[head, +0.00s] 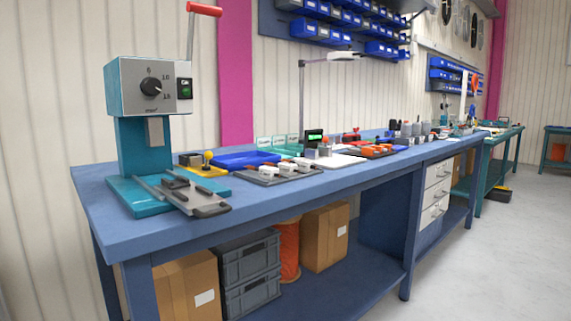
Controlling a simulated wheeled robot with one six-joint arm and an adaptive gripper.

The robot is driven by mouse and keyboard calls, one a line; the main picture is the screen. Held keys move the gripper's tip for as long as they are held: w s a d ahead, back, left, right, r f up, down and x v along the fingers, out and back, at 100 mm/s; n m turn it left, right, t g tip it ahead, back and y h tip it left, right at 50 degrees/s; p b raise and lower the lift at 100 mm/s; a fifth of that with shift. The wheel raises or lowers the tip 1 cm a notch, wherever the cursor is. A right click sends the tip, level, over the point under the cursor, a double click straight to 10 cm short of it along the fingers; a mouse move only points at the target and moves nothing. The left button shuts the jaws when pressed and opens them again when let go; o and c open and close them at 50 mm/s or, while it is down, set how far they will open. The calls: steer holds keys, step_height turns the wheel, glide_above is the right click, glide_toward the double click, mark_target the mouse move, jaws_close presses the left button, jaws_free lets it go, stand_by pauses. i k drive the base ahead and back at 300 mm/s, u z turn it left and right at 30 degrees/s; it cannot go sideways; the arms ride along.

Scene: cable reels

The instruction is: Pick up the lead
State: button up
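I cannot make out a lead for certain in the head view. Small parts on the blue workbench (150,228) are too small to tell apart. An orange reel-like cylinder (288,250) stands on the shelf under the bench, partly hidden by the grey crates. My gripper is not in view, so I cannot see where it is or whether it holds anything.
A teal and grey machine (125,88) with a red-handled lever stands at the bench's left end. Behind it are a blue tray (245,159) and a dark tray (257,180). Cardboard boxes (324,237) and grey crates (250,265) sit underneath.

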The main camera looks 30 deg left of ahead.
mark_target(305, 165)
steer(key=u, duration=0.75)
steer(key=i, duration=0.75)
steer(key=u, duration=0.85)
